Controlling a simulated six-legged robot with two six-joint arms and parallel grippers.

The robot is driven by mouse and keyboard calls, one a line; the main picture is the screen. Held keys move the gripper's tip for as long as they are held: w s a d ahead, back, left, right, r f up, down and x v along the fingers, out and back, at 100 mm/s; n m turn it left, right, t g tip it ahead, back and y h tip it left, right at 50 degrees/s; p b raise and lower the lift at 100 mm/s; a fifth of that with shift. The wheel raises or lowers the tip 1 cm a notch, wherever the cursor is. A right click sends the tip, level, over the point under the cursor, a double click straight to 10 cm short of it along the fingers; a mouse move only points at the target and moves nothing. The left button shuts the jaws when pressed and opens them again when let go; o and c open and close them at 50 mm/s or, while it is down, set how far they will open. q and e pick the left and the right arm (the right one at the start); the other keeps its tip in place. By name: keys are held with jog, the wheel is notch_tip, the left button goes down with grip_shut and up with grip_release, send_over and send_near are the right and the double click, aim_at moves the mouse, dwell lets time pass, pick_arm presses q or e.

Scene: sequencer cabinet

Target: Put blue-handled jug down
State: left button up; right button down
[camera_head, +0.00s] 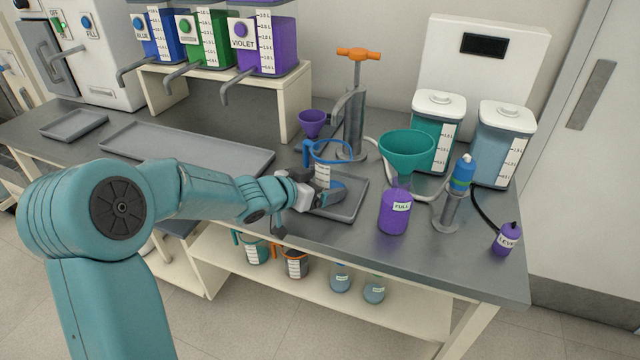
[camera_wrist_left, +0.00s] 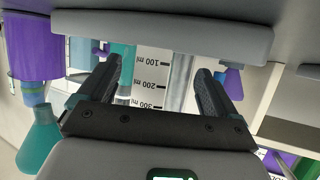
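The blue-handled jug (camera_head: 323,174) is clear, with a white scale and a blue rim and handle. It is upright at the grey tray (camera_head: 352,207) on the bench, and seems to stand in it. My left gripper (camera_head: 328,196) is low at the jug's body. In the left wrist view its fingers (camera_wrist_left: 160,80) are apart, one on each side of the jug's scale (camera_wrist_left: 152,82), which appears upside down. Whether they press on the clear wall is hard to tell. The tray rim (camera_wrist_left: 160,32) hides the jug's base there. My right gripper is not in view.
A metal pump (camera_head: 352,115) with an orange handle and a small purple funnel (camera_head: 312,122) stand behind the jug. A teal funnel (camera_head: 408,150) above a purple bottle (camera_head: 395,212) is close on the right. A long tray (camera_head: 187,148) lies left.

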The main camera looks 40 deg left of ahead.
pick_arm(q)
jog(key=shift+s+r, duration=0.15)
jog(key=shift+r, duration=0.25)
jog(key=p+v, duration=0.3)
jog(key=v, duration=0.8)
jog(key=shift+s, duration=0.4)
jog(key=shift+w, duration=0.1)
